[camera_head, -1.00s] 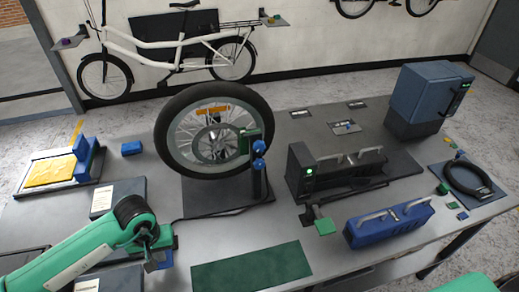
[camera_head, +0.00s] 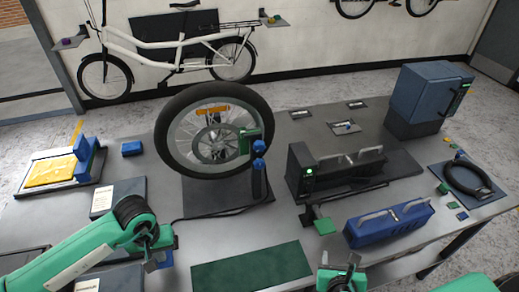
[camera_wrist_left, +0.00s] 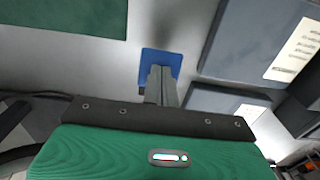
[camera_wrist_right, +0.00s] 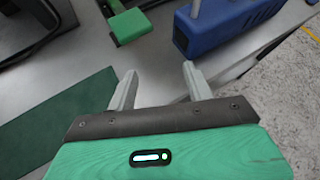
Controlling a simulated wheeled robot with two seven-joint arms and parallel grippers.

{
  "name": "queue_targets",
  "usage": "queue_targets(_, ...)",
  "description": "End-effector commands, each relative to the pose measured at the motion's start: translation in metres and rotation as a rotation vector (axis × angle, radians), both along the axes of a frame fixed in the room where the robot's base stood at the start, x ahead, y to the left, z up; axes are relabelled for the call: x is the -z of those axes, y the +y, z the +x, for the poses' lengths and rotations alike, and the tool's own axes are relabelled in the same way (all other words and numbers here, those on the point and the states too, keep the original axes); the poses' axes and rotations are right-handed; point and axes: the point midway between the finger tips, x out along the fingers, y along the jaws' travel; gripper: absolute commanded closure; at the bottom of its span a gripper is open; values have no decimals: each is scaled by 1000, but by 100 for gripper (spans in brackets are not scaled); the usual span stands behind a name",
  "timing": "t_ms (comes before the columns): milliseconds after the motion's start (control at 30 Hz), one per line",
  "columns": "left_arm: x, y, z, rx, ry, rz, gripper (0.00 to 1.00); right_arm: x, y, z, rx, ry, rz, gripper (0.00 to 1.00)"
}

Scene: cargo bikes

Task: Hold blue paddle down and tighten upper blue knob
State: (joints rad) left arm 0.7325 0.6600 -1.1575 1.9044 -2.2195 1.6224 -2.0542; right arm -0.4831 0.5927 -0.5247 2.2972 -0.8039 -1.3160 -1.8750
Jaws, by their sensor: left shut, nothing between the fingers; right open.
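The wheel (camera_head: 172,140) stands upright in a stand with a green block (camera_head: 243,142). Two blue knobs sit one above the other on its post: the upper blue knob (camera_head: 259,146) and the lower one (camera_head: 258,163). My left gripper (camera_head: 152,264) is shut and empty at the front left. In the left wrist view its fingertips (camera_wrist_left: 161,70) point at a blue square plate (camera_wrist_left: 160,55), which looks like the paddle; I cannot tell whether they touch. My right gripper (camera_head: 340,268) is open and empty at the front edge, well away from the knobs; it also shows in the right wrist view (camera_wrist_right: 158,82).
A dark green mat (camera_head: 252,267) lies between my grippers. A dark device with a green light (camera_head: 309,171) and a blue toolbox-like case (camera_head: 390,222) stand to the right. A blue cabinet (camera_head: 425,98) is at the back right. Cables cross the table near the wheel stand.

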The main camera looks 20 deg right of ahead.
Motion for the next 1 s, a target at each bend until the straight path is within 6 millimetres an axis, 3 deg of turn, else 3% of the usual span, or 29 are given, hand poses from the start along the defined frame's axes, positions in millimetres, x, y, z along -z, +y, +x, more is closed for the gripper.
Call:
queue_targets(33,1,0,0,0,2,1,100,-13,10,18,-29,-53,14,48)
queue_targets(200,1,0,0,0,1,1,100,-55,46,71,-130,-222,71,48)
queue_targets(400,0,0,0,-1,0,1,100,-112,89,123,-257,-417,134,48)
queue_targets(600,0,0,0,-1,-1,1,100,-158,121,151,-358,-554,170,48)
queue_targets(700,0,0,0,-1,-1,1,100,-172,130,157,-388,-593,179,48)
queue_targets(1000,0,0,0,-1,-1,1,100,-181,136,181,-408,-619,183,48)
